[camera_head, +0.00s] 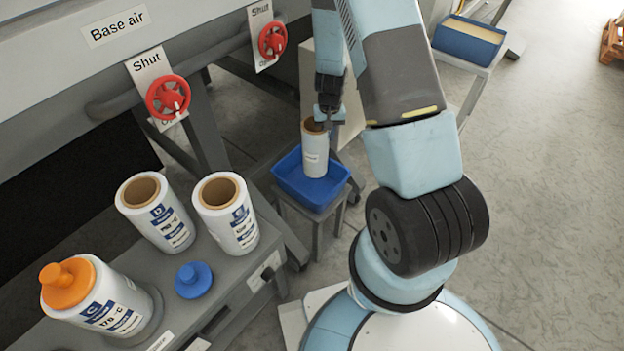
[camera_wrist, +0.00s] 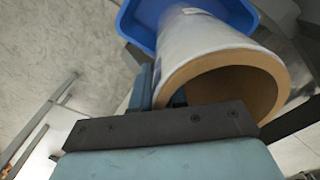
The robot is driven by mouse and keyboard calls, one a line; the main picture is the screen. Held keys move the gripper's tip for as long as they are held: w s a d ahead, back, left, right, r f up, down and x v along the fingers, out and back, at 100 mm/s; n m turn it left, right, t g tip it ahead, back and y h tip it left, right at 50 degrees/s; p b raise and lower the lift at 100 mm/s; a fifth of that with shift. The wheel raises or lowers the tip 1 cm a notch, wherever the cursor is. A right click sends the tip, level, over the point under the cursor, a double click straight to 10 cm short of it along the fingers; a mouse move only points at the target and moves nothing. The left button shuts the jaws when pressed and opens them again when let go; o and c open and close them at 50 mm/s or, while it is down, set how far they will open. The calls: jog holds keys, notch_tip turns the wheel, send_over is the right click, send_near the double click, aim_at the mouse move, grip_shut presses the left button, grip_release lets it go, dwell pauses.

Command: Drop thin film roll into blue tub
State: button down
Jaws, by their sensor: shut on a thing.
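A thin white film roll (camera_head: 315,155) with a brown core stands upright over the blue tub (camera_head: 333,187) in the head view. My gripper (camera_head: 325,122) is shut on the roll at its upper rim. In the wrist view the roll (camera_wrist: 203,40) runs from its open brown core end, near the jaws, toward the blue tub (camera_wrist: 243,14) behind it. The roll's lower end is over or inside the tub; I cannot tell whether it touches the tub floor. The tub sits on a small grey stand (camera_head: 318,232).
Two wider film rolls (camera_head: 155,212) (camera_head: 226,212), an orange-capped roll (camera_head: 95,295) and a blue knob (camera_head: 193,280) are on the grey bench at left. Red valve wheels (camera_head: 168,97) (camera_head: 272,41) are on the machine. Another blue tray (camera_head: 468,40) stands at the back right.

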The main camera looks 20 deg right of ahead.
aim_at(328, 146)
jog(key=shift+f, duration=2.95)
jog(key=c, duration=1.1)
grip_release()
jog(key=shift+r, duration=0.15)
notch_tip(328, 146, up, 13)
jog(key=shift+r, duration=0.2)
jog(key=shift+r, duration=0.1)
